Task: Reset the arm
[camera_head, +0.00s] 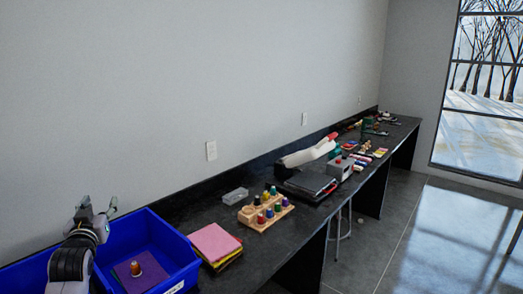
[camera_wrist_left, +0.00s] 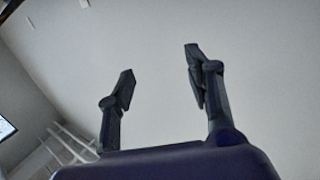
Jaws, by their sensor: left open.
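My left arm comes in at the lower left of the head view. My left gripper (camera_head: 96,209) points up above the left part of the blue bin (camera_head: 178,240). In the left wrist view the two fingers of my left gripper (camera_wrist_left: 158,85) stand wide apart with nothing between them, against a plain wall. My right gripper shows in neither view.
The blue bin stands on the long black counter (camera_head: 262,250) and holds a purple piece (camera_head: 128,279) with a small brown object. To its right are a pink stack (camera_head: 214,242), a wooden block with coloured pegs (camera_head: 266,214) and several tools. Floor is free at right.

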